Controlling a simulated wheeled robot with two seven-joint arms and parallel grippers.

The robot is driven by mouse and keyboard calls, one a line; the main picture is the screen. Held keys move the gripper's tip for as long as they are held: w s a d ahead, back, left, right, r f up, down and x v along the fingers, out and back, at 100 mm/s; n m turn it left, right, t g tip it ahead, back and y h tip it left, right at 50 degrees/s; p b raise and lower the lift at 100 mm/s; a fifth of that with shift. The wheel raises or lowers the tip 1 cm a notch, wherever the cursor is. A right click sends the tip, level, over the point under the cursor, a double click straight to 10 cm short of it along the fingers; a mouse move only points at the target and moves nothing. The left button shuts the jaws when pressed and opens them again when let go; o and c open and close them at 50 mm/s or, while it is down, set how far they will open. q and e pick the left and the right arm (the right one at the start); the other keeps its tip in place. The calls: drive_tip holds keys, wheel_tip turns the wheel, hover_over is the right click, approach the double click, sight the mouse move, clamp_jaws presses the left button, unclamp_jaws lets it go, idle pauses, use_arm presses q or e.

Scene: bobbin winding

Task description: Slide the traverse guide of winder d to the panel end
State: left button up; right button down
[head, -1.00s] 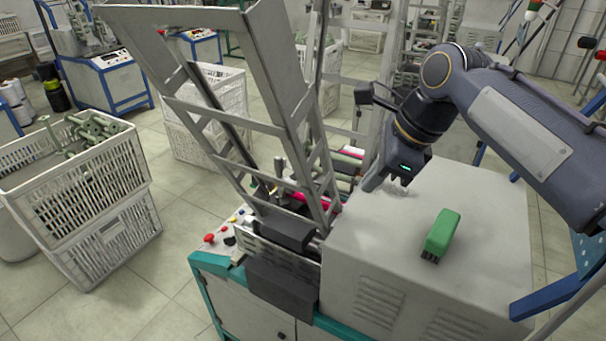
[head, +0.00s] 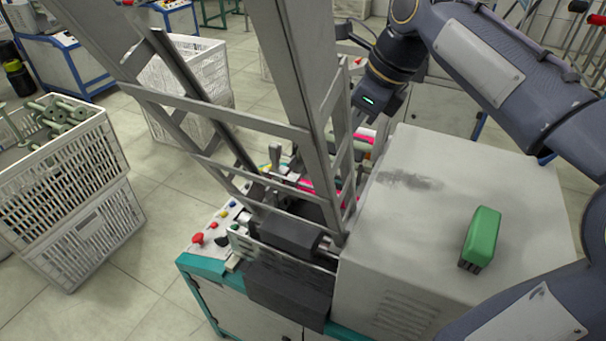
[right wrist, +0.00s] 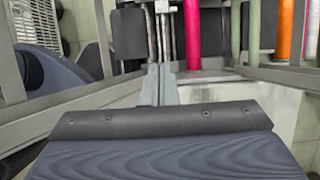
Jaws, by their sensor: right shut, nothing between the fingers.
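The winder (head: 440,215) in front of me has a grey housing, a teal base and a panel (head: 212,232) with coloured buttons at its left end. A small grey upright piece (head: 275,157), perhaps the traverse guide, stands behind the slanted frame near the panel; I cannot be sure of it. My right gripper (head: 354,123) is low behind the frame, at the housing end. In the right wrist view its fingers (right wrist: 159,82) are together and empty, pointing towards two thin rods (right wrist: 164,35) and a pink bobbin (right wrist: 193,38). Contact with any part cannot be told. My left gripper is not in view.
The slanted grey frame (head: 297,75) partly hides the winding area. A green-topped brush (head: 481,236) lies on the housing. Stacked white crates (head: 75,175) stand on the floor at the left. More coloured bobbins (right wrist: 285,30) stand to the right in the right wrist view.

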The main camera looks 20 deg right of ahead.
wheel_tip(320, 180, down, 4)
drive_tip(key=b, duration=0.7)
approach(301, 184)
drive_tip(key=f, duration=0.1)
drive_tip(key=s+d+f, duration=0.1)
drive_tip(key=f, duration=0.3)
drive_tip(key=shift+s+d+f, duration=0.2)
drive_tip(key=shift+f, duration=0.05)
drive_tip(key=shift+w+a+f, duration=0.15)
drive_tip(key=shift+w+a, duration=0.95)
drive_tip(key=shift+w, duration=0.15)
drive_tip(key=shift+w+a, duration=0.3)
